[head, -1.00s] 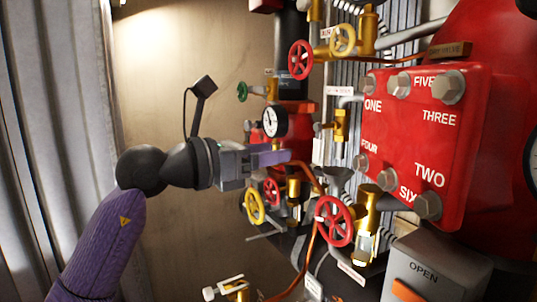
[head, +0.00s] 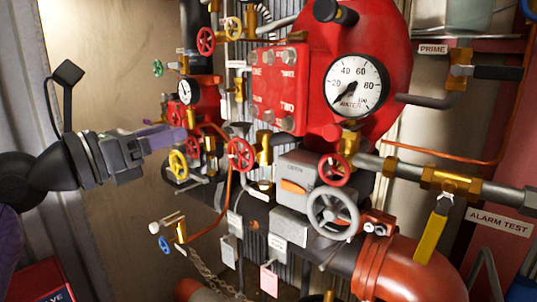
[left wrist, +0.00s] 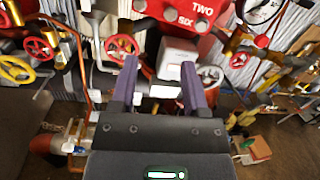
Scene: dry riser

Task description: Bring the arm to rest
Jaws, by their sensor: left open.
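My left arm comes in from the left in the head view, with its gripper (head: 166,136) held out level towards the valves, its fingertips close in the picture to a small gauge and a yellow handwheel. In the left wrist view the two purple fingers of the left gripper (left wrist: 160,85) stand apart with nothing between them but the distant grey box (left wrist: 178,55). The gripper is open and empty. I cannot tell from the head view whether it touches any pipework. My right gripper is not in view.
A red plate with bolts (head: 279,90), a large water gauge (head: 356,85), a grey handwheel (head: 333,215), a red handwheel (head: 241,155) and a yellow handwheel (head: 178,165) crowd the riser. A corrugated wall (head: 50,130) stands at the left. Bare wall (head: 90,60) lies behind my arm.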

